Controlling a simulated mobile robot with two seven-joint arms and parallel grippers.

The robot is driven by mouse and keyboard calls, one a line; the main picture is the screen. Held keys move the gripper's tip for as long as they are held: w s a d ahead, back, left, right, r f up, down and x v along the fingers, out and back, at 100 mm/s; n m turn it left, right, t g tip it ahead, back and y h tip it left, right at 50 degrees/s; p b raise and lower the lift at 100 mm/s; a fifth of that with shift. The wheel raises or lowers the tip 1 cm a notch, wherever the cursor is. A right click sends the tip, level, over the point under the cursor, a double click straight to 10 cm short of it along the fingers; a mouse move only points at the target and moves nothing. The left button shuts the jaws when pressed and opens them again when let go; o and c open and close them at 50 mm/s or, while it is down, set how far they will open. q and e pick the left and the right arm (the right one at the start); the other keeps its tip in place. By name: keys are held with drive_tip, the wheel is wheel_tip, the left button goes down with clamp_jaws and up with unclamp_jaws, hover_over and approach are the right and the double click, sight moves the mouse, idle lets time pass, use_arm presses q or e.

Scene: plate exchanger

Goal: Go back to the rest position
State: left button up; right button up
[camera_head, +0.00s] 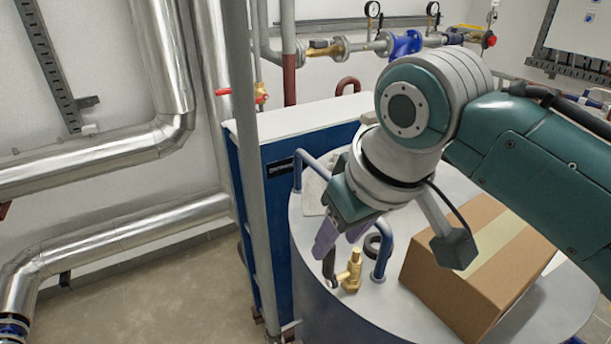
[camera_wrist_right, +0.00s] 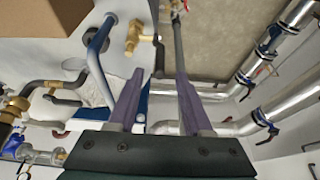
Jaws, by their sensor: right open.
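My right gripper (camera_head: 337,238) reaches in from the right over the grey tank top. Its purple fingers point down and to the left, near a blue bent handle (camera_head: 385,250) and a brass valve (camera_head: 350,270). In the right wrist view the gripper (camera_wrist_right: 160,85) has its two fingers apart, with nothing between them. The brass valve (camera_wrist_right: 133,37) and the blue handle (camera_wrist_right: 97,50) show beyond the fingertips there. My left gripper is not in view.
A cardboard box (camera_head: 480,265) stands on the grey tank (camera_head: 345,315), below my right forearm. A blue cabinet (camera_head: 275,200) with a white top and a grey vertical post (camera_head: 243,120) stand left of the gripper. Silver pipes (camera_head: 100,160) line the left wall. Floor (camera_head: 150,285) at lower left is clear.

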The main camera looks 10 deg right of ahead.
drive_tip(key=shift+s+r, duration=0.1)
drive_tip(key=shift+r, duration=0.15)
